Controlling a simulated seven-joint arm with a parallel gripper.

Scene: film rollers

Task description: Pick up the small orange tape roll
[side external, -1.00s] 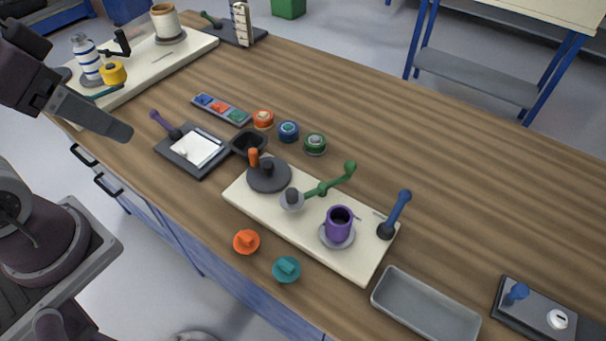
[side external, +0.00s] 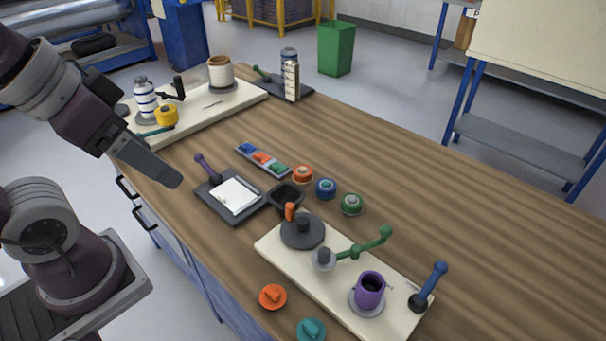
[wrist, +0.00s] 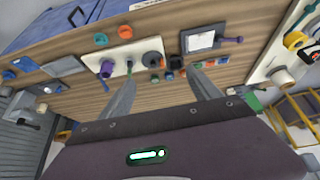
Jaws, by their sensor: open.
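The small orange tape roll (side external: 302,174) lies flat on the wooden table, left of a blue roll (side external: 325,188) and a green roll (side external: 351,204). It also shows, very small, in the wrist view (wrist: 181,73), between my fingers and beyond them. My gripper (side external: 174,178) is at the left in the side view, above the table's near-left edge, well apart from the roll. In the wrist view its two fingers (wrist: 162,78) are spread wide with nothing between them.
A colour-block tray (side external: 263,159) and a dark square dish (side external: 286,195) lie close to the roll. A black pad with paper (side external: 236,196) is between gripper and rolls. A cream board (side external: 345,285) carries a purple mug and crank. The table behind the rolls is clear.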

